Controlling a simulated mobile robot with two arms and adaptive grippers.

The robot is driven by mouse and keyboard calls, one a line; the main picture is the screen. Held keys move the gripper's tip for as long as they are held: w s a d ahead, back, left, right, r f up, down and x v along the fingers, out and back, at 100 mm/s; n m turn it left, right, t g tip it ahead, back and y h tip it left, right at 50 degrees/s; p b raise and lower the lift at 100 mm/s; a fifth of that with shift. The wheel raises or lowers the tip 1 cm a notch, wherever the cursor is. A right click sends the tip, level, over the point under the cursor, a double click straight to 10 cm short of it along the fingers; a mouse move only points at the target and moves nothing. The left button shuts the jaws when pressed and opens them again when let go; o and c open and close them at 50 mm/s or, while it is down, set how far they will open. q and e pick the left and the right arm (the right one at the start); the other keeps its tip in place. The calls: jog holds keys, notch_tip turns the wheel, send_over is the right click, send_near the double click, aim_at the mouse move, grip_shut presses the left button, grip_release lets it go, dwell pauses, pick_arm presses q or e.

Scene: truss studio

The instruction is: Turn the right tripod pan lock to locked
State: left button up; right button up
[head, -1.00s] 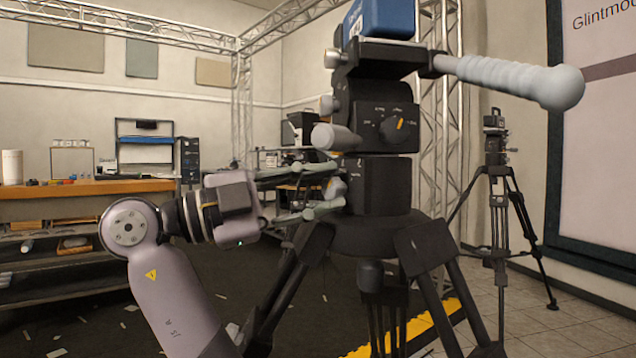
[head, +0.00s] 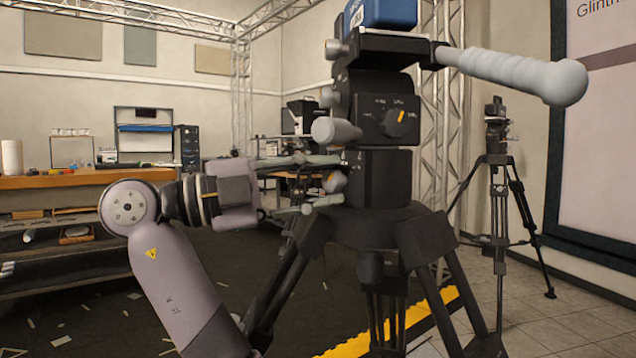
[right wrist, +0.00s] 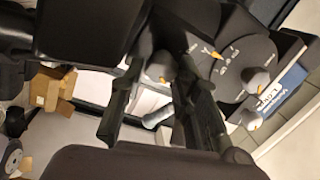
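The near tripod's black fluid head (head: 380,178) stands in the middle of the head view. A small grey knob (head: 336,182) on its lower left side looks like the pan lock. My right gripper (head: 340,180) reaches in from the left, one finger above and one below this knob. The fingers are apart and open around or beside it; I cannot tell whether they touch it. In the right wrist view the two dark fingers (right wrist: 160,105) are spread, with an orange mark and a pale grey piece visible between them. The knob's marking is too small to read. My left gripper is not in view.
A larger grey knob (head: 336,131), a dial with an orange mark (head: 400,117) and the long grey pan handle (head: 515,75) sit above. Tripod legs spread below. A second tripod (head: 497,200) stands back right. A workbench (head: 90,178) is at the left.

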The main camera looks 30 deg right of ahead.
jog(key=o, duration=0.3)
dwell(0.5)
